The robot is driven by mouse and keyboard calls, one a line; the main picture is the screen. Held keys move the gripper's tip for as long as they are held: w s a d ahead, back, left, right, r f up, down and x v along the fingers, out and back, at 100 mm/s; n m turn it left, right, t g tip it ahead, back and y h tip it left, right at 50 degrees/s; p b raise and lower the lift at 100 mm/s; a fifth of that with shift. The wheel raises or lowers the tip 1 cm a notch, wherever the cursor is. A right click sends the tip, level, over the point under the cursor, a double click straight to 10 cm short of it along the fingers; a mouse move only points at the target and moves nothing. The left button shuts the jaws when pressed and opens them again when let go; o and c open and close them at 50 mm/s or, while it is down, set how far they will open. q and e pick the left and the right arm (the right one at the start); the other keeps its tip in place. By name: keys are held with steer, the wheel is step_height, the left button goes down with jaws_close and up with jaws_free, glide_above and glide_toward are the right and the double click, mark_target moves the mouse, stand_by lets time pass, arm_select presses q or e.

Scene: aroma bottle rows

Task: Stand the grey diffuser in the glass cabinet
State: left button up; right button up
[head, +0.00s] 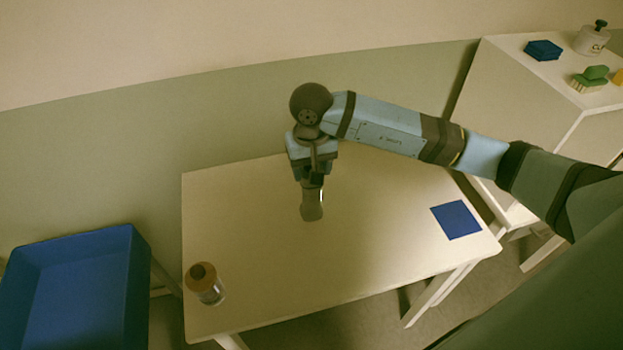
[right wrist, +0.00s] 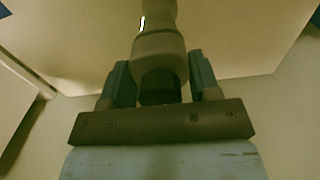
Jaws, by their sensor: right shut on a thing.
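The grey diffuser (head: 312,208) is a small grey bottle, upright over the middle of the table, below my right gripper (head: 312,182). My right gripper is shut on its upper part from above. In the right wrist view the diffuser (right wrist: 158,48) sits between the two fingers, with a dark part near the palm. I cannot tell whether its base touches the table. No glass cabinet shows in either view. My left gripper is not in view.
The pale table (head: 380,265) is mostly clear. A clear bottle with a brown top (head: 206,284) stands at its front left corner. A blue square (head: 456,220) lies on the right. A blue bin (head: 75,290) is at left. A white cabinet (head: 510,85) at right holds small items.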

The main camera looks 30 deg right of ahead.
mark_target(311, 193)
steer(key=shift+f, duration=2.55)
steer(key=o, duration=1.3)
steer(key=shift+r, duration=0.1)
steer(key=shift+r, duration=0.1)
